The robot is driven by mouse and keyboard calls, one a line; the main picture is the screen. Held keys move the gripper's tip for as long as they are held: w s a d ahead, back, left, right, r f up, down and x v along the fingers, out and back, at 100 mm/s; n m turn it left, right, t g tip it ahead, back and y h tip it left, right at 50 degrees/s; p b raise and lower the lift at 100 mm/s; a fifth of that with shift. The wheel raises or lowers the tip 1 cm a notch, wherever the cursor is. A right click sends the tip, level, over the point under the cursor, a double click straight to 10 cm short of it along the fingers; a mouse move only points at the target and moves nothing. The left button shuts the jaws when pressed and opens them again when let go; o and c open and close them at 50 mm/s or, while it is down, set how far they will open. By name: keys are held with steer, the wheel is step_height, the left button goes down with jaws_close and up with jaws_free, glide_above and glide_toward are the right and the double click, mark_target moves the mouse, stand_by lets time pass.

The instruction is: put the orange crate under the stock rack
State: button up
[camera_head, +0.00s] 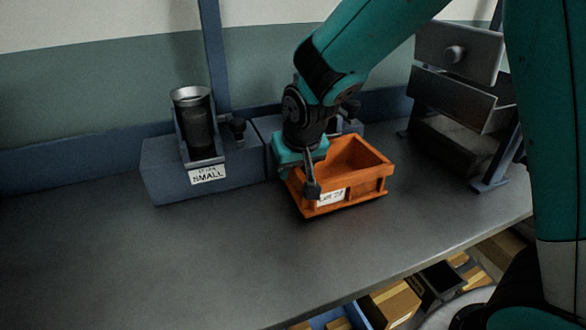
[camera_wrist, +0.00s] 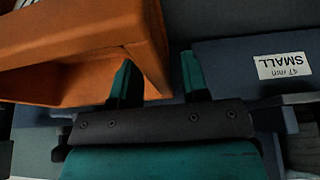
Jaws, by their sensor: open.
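The orange crate (camera_head: 360,190) sits upright on the grey bench, its open top up and a white label on its front wall. My gripper (camera_head: 302,180) is at its left end, pointing down. In the wrist view the gripper (camera_wrist: 158,80) is open, with one finger on the inner side of the crate's (camera_wrist: 60,35) end wall and the other outside it. Whether a finger touches the wall cannot be told. The stock rack (camera_head: 462,95) stands at the right of the bench, with tilted grey trays above a dark low space. My arm hides part of the crate's left end.
A blue block labelled SMALL (camera_head: 205,178) holds a dark cylinder (camera_head: 196,122) left of the crate. Another blue block stands behind my gripper. Bare bench (camera_head: 430,205) lies between crate and rack. Boxes (camera_head: 392,302) sit below the bench's front edge.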

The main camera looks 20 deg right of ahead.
steer(key=v, duration=1)
steer(key=shift+s+r+p, duration=0.3)
steer(key=shift+p, duration=0.1)
steer(key=s+a+n+g+y, duration=0.2)
steer(key=s+n, duration=0.1)
steer(key=s, duration=0.7)
steer(key=s+a+n+g+y, duration=0.2)
steer(key=s+n, duration=0.2)
steer(key=s, duration=0.6)
steer(key=shift+a+r, duration=0.35)
step_height(320, 180, up, 7)
steer(key=p, duration=0.6)
steer(key=shift+f+p, duration=0.2)
steer(key=shift+p, duration=0.1)
